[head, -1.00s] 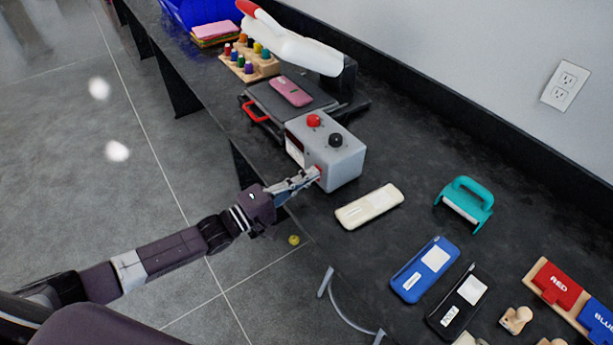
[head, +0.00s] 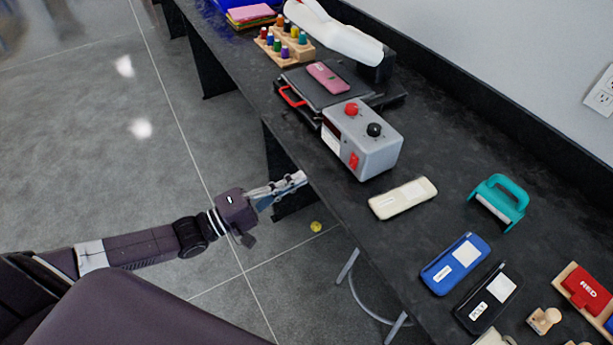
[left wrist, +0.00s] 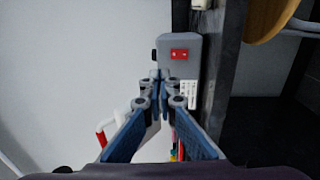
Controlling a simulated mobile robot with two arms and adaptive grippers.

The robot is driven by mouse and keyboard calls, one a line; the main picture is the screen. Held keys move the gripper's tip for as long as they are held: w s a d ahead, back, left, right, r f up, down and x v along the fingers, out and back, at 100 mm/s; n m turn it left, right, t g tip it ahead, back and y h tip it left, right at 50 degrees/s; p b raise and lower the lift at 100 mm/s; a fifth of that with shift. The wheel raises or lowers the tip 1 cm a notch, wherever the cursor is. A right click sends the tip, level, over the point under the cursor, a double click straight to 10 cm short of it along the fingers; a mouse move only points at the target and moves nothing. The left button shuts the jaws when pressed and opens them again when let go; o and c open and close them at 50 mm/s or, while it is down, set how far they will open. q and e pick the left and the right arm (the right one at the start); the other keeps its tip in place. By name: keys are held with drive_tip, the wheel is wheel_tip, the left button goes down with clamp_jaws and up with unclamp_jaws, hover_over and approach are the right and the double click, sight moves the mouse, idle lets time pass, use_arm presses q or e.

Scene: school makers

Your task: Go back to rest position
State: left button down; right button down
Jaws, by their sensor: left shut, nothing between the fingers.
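My left gripper (head: 299,181) is shut and empty. In the head view it hangs beside the front edge of the black table, just short of the grey box. In the left wrist view its fingertips (left wrist: 162,76) meet in front of the grey control box. The grey control box (head: 372,158) has a red knob, a black knob and a red switch on its front. The red switch also shows in the left wrist view (left wrist: 180,54). A gap lies between the gripper and the box. My right gripper is not in view.
The black table (head: 440,195) holds a cream case (head: 402,198), a teal handle (head: 498,202), a blue case (head: 455,263) and a black case (head: 489,298). A heat press (head: 320,88) stands behind the box. A metal stool (head: 372,300) is under the front edge. Open floor lies left.

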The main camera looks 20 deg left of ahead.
use_arm(q)
drive_tip(key=shift+s, duration=0.1)
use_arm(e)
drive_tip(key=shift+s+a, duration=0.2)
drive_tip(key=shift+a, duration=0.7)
